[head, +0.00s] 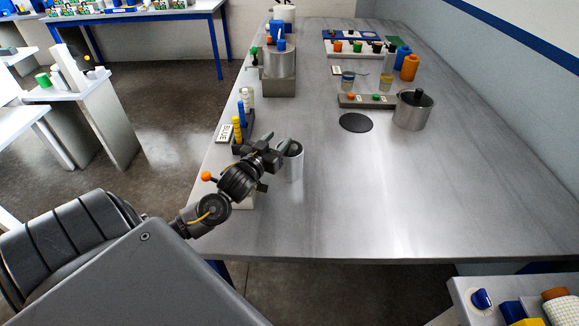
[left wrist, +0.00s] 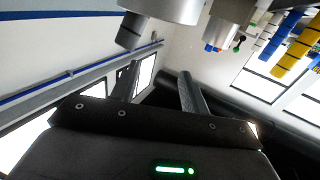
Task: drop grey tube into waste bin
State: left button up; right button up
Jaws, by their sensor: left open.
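My left gripper (head: 277,148) is at the rim of a light grey open cylinder (head: 295,172), which looks like the waste bin. The cylinder stands upright on the bench and its inside looks dark. In the left wrist view the gripper's two fingers (left wrist: 158,90) are apart with nothing visible between them. I cannot make out a grey tube for certain; one inside the cylinder would be hidden. A dark rack (head: 243,146) left of the gripper holds yellow (head: 237,130), blue and whitish tubes. My right gripper is not in view.
A metal pot (head: 281,68) on a grey stand is beyond the rack. An orange-knobbed part (head: 207,176) is beside my left arm. A black disc (head: 356,122) and a steel pot (head: 413,110) are to the right. The bench's front right is clear.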

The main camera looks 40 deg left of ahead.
pick_arm(q)
jog(key=shift+s+d, duration=0.15)
jog(key=shift+s, duration=0.55)
jog(key=shift+s+d, duration=0.1)
jog(key=shift+s, duration=0.6)
